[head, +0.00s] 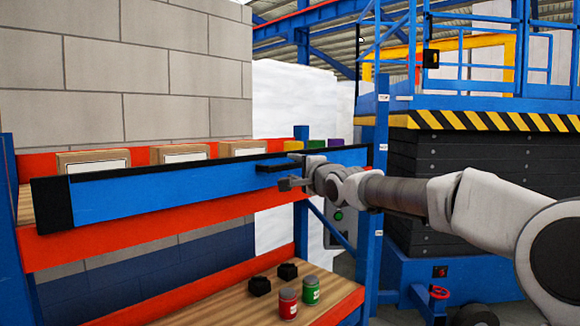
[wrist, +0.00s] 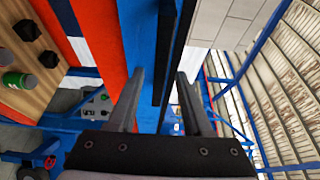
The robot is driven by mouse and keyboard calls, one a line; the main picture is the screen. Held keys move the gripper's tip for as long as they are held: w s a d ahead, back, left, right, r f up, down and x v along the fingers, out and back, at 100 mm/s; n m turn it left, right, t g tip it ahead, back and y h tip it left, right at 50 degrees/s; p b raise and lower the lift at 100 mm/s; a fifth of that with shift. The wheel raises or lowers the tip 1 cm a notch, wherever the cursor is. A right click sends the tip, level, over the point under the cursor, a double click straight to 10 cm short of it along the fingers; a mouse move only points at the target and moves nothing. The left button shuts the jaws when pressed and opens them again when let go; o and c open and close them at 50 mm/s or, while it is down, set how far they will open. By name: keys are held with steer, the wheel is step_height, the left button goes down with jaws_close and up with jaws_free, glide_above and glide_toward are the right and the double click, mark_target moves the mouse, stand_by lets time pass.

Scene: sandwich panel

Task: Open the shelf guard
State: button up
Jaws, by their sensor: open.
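The shelf guard (head: 165,188) is a long blue panel with black ends, lying across the front of the upper shelf. A dark handle (head: 272,166) sticks out near its right end. My gripper (head: 284,184) is open and empty just below and in front of the handle in the head view. In the wrist view, the blue guard (wrist: 140,40) runs up the middle. The black handle (wrist: 165,55) appears between the lines of my two open fingers (wrist: 159,74). I cannot tell whether either finger touches it.
Several cardboard boxes (head: 93,162) and small coloured bins stand behind the guard. The wooden lower shelf (head: 225,296) holds a red can (head: 288,304), a green can (head: 311,290) and black blocks. A blue rack post (head: 375,200) and a striped lift platform stand to the right.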

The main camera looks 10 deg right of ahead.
steer(key=shift+x, duration=1.45)
jaws_close()
stand_by(0.6)
